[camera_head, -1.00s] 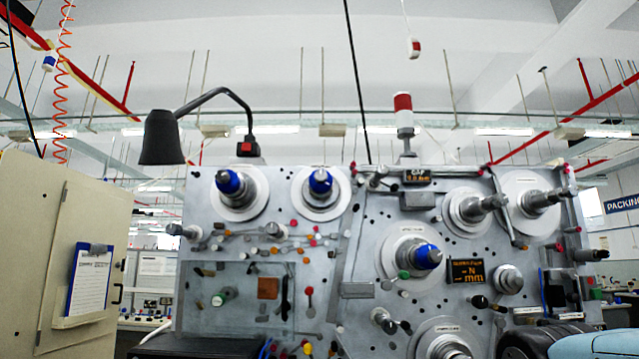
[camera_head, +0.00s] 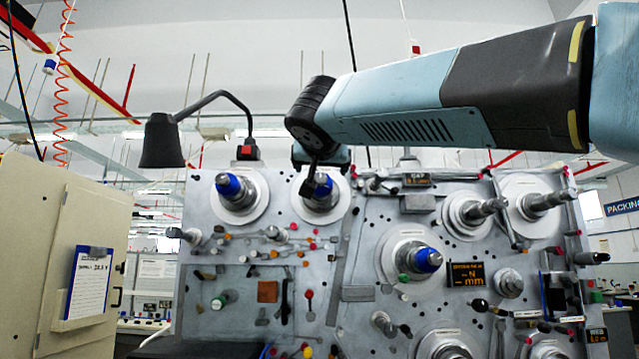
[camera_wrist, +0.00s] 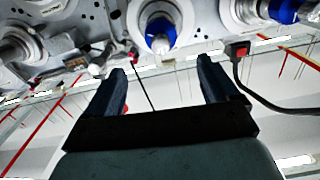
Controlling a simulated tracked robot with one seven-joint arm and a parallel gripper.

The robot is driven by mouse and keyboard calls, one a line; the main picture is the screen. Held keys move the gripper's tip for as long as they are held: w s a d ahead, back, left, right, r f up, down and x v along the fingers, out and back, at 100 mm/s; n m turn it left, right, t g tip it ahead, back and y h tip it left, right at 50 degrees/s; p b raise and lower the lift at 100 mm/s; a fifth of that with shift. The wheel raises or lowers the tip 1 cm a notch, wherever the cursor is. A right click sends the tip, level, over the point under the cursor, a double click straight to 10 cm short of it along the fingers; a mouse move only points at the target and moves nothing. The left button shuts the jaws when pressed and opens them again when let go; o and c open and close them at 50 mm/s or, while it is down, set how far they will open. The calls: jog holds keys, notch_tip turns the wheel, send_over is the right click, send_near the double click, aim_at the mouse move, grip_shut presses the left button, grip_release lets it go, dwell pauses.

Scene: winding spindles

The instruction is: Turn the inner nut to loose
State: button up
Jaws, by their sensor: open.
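A blue nut (camera_head: 322,186) sits on the upper middle spindle, in front of a white disc (camera_head: 340,203). My arm reaches across from the right, and my gripper (camera_head: 310,178) hangs at this spindle, partly covering the nut. In the wrist view the picture is upside down. There my gripper (camera_wrist: 162,78) is open and empty, and the blue nut (camera_wrist: 159,44) lies ahead, between the lines of the two fingers, apart from them. Another blue nut (camera_head: 229,184) is on the upper left spindle, and a third blue nut (camera_head: 428,260) is on the lower middle spindle.
The grey machine panel (camera_head: 235,320) carries several bare metal spindles (camera_head: 485,208) and small knobs. A black lamp (camera_head: 160,140) and a red-and-black switch box (camera_head: 247,149) stand above its top edge. A beige cabinet (camera_head: 95,220) is at the left.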

jog(key=w, duration=1.3)
jog(key=shift+w+d+r, duration=0.1)
jog(key=shift+w+d, duration=0.1)
jog(key=shift+w, duration=0.2)
jog(key=shift+c, duration=0.5)
